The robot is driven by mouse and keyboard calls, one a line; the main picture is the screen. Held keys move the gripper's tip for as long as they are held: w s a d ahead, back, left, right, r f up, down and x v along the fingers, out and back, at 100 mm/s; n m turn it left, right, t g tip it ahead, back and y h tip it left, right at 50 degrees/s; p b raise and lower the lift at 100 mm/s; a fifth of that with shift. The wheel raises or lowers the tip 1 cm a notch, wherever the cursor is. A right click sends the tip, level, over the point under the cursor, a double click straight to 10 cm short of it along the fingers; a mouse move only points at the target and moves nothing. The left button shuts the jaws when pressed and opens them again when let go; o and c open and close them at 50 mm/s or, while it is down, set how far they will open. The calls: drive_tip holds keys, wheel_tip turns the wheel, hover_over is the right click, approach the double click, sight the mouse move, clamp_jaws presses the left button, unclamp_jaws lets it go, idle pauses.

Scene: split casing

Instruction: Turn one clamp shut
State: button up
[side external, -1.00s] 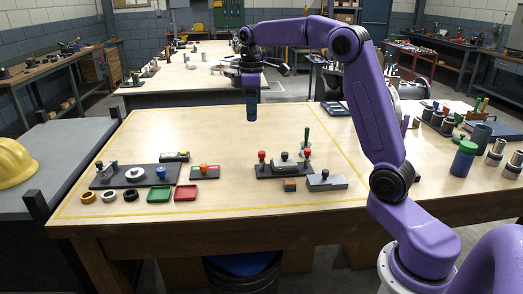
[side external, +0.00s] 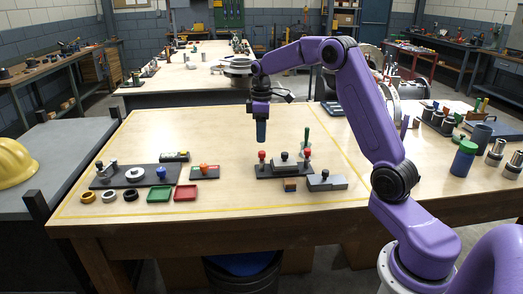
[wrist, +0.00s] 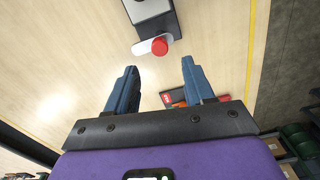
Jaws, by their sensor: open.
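The casing fixture stands on a dark base plate (side external: 264,173) near the middle of the table, with a grey casing block (side external: 284,164) on it. One clamp with a red knob (side external: 262,155) is at its left end and another with a red knob (side external: 307,153) at its right end. In the wrist view one red knob (wrist: 160,46) sits on the end of a pale clamp lever (wrist: 143,45), beside the dark base's end. My gripper (side external: 262,140) points down above the left clamp, apart from it. It is open and empty, its fingers (wrist: 159,72) on either side of the view's middle.
A green-handled upright tool (side external: 306,136) stands behind the fixture. A small brown block (side external: 290,186) and a grey stepped block (side external: 326,182) lie in front. To the left are an orange-knobbed plate (side external: 204,170), green tray (side external: 159,195) and red tray (side external: 185,194).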

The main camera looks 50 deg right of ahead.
sight(262, 152)
wheel_tip(262, 152, down, 7)
drive_tip(key=shift+f, duration=0.1)
idle(0.4)
clamp_jaws()
